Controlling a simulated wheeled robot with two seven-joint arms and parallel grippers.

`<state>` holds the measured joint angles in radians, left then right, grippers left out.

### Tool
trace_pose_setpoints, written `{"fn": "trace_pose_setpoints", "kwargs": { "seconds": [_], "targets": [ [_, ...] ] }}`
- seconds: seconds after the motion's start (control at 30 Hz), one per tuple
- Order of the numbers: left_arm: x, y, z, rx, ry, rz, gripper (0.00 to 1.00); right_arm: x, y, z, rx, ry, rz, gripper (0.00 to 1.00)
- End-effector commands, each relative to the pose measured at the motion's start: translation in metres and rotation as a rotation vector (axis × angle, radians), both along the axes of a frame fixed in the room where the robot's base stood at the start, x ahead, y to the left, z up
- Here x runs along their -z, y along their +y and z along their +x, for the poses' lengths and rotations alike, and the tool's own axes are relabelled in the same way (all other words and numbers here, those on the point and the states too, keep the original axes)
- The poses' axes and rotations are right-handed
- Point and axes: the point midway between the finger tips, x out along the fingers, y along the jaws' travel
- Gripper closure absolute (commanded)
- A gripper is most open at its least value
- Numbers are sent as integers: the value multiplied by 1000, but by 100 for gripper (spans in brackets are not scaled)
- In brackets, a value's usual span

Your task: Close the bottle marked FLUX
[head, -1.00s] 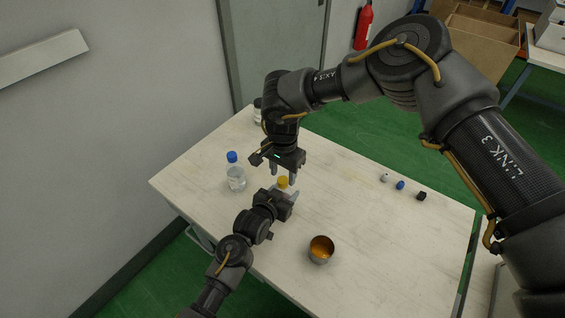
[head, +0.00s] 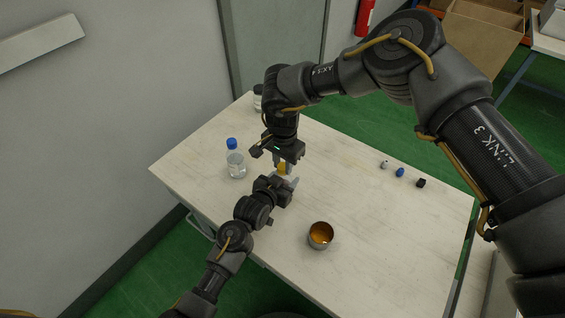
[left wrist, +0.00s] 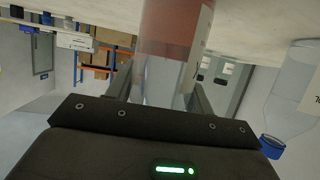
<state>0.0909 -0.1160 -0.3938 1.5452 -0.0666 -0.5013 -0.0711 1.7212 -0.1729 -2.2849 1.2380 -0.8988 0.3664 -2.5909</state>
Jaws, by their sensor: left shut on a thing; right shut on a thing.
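A bottle with a yellow cap (head: 283,168) stands near the table's left part, mostly hidden by my grippers in the head view. My left gripper (head: 289,184) is shut on this bottle's body. In the left wrist view the bottle (left wrist: 172,45) shows reddish contents and a pale label edge, between the fingers; no name is readable. My right gripper (head: 286,163) points down from above and is shut on the yellow cap, at the bottle's top. Whether the cap is seated on the neck cannot be told.
A clear bottle with a blue cap (head: 236,163) stands just left of the grippers. Another bottle (head: 257,103) is partly behind my right arm. A metal cup (head: 321,236) with orange contents stands in front. White, blue (head: 400,172) and black loose caps lie right.

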Motion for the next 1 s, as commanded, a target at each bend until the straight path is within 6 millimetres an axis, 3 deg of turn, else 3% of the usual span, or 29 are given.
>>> {"fn": "trace_pose_setpoints", "kwargs": {
  "seconds": [0.33, 0.67, 0.7, 0.83, 1.0],
  "targets": [
    [0, 0, 0, 0, 0, 0, 100, 0, 0, 0, 515, 1, 1, 100],
    [0, 0, 0, 0, 0, 0, 100, 0, 0, 0, 560, 0, 1, 100],
    [0, 0, 0, 0, 0, 0, 100, 0, 0, 0, 560, 0, 1, 67],
    [0, 0, 0, 0, 0, 0, 100, 0, 0, 0, 559, 0, 1, 51],
    [0, 0, 0, 0, 1, 0, 100, 0, 0, 0, 558, 0, 0, 51]
  ]
}}
